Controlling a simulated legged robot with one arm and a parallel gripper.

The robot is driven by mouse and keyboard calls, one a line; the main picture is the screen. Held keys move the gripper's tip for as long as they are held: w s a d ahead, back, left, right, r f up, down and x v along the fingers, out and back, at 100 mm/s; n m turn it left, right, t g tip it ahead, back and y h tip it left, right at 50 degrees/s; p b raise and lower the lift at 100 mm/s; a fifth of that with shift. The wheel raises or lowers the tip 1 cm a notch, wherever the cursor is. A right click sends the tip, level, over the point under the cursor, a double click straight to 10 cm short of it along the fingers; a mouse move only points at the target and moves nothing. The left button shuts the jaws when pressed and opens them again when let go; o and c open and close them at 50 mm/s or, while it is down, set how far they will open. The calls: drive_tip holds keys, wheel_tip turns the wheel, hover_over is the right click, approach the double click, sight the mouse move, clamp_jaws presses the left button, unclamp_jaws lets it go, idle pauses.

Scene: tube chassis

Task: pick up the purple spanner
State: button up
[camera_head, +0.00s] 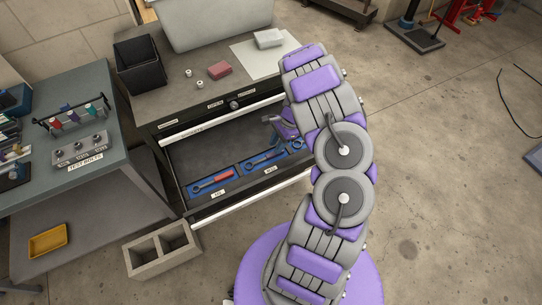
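An open drawer (183,157) holds a row of blue trays with spanners. The left tray holds a red-handled spanner (214,181). The middle tray holds a blue spanner (263,160). A third blue piece (296,145) shows at the right, partly covered by my arm. I cannot make out a purple spanner; the drawer's right end is hidden behind my arm. My gripper (279,131) is over the back right of the drawer. It is small and partly hidden, so its opening and any contact are unclear.
The cabinet top carries a black bin (139,65), a red block (219,71), a grey block (268,38) and a large grey container (214,20). A workbench (104,166) stands at left. A hollow concrete block (161,250) lies before the cabinet. Floor at right is largely clear.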

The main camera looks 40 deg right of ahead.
sight(269, 155)
drive_tip(key=a+f, duration=0.2)
drive_tip(key=a+f+b, duration=0.1)
drive_tip(key=shift+w+f, duration=0.25)
drive_tip(key=shift+w, duration=0.05)
drive_tip(key=shift+a+f, duration=0.25)
drive_tip(key=shift+a, duration=0.1)
drive_tip(key=shift+d+f, duration=0.1)
drive_tip(key=shift+d, duration=0.65)
drive_tip(key=shift+c, duration=0.5)
drive_tip(key=c, duration=0.3)
drive_tip(key=shift+a, duration=0.3)
clamp_jaws()
